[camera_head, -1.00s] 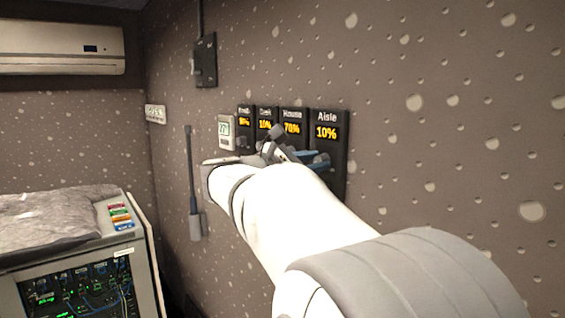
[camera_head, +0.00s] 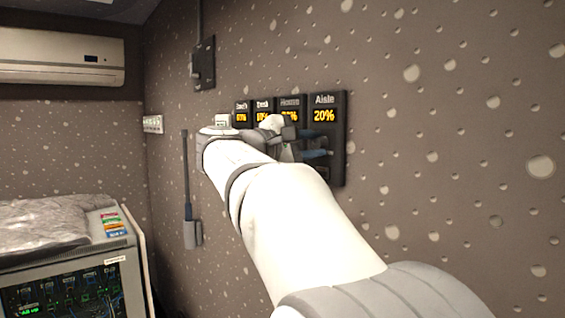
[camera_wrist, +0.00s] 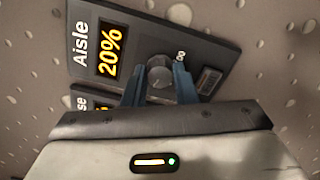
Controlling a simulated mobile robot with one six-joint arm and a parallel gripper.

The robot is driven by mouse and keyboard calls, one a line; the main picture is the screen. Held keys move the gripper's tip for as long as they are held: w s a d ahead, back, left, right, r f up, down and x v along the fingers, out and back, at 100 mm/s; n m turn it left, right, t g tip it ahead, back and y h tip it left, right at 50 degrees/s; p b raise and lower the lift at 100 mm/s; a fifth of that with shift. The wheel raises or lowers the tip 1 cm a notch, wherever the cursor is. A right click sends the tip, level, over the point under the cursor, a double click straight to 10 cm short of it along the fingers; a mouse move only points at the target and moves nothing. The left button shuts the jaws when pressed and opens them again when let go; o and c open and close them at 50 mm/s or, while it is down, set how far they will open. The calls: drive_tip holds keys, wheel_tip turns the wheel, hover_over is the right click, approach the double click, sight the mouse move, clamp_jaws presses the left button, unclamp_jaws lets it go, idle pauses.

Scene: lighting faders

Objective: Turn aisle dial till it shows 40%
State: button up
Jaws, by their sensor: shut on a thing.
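The Aisle panel (camera_head: 324,98) is the rightmost of several dark wall panels, and its display reads 20%. In the wrist view the Aisle panel (camera_wrist: 200,42) appears tilted, with the 20% display, a round grey dial and a small label plate. My gripper (camera_wrist: 160,82) has its blue fingers shut on the aisle dial (camera_wrist: 160,74), one finger on each side. In the head view my gripper (camera_head: 312,146) is in front of the Aisle panel, and my arm hides the dial.
The House panel (camera_head: 289,102) and other dial panels stand close to the left, partly covered by my arm. A wall switch box (camera_head: 204,62) and a hanging handset (camera_head: 192,232) are further left. A rack cabinet (camera_head: 75,285) stands at lower left.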

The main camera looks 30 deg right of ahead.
drive_tip(key=m+b, duration=0.4)
drive_tip(key=shift+f, duration=0.35)
drive_tip(key=shift+r+m+b, duration=0.1)
drive_tip(key=shift+m+b, duration=1.35)
drive_tip(key=shift+m, duration=0.35)
drive_tip(key=shift+r+m, duration=0.1)
drive_tip(key=shift+m, duration=0.2)
drive_tip(key=o, duration=1)
drive_tip(key=shift+s+a, duration=0.15)
drive_tip(key=shift+a, duration=1.85)
drive_tip(key=shift+s+a, duration=0.15)
drive_tip(key=shift+a, duration=1.8)
